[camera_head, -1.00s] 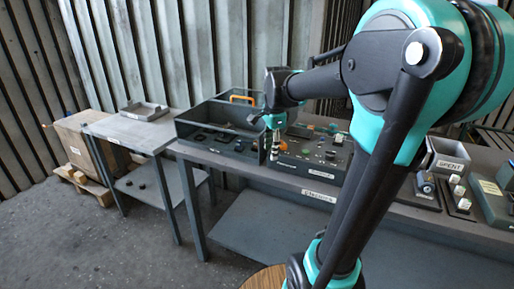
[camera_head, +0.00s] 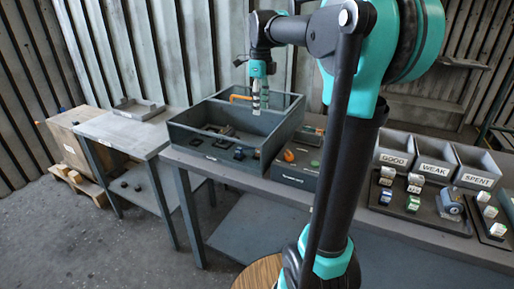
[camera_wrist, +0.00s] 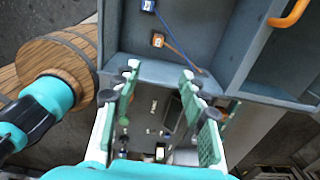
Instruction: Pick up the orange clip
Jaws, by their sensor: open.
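A bright orange curved piece (camera_head: 240,97), which looks like the clip, shows at the back of the grey divided box. In the wrist view the orange piece (camera_wrist: 290,14) lies at the top right, partly cut off by the frame edge. My gripper (camera_head: 257,98) hangs pointing down over the box, to the right of the orange piece. In the wrist view my gripper (camera_wrist: 158,75) has its two green-padded fingers spread, with nothing held between them. The orange piece is outside the fingers and apart from them.
The grey box (camera_head: 215,163) has walls and dividers, with small dark parts in front. A control panel (camera_head: 290,178) stands just right of it. Bins marked GOOD (camera_head: 393,158), WEAK and SPENT stand further right. A lower side table (camera_head: 115,128) is at left.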

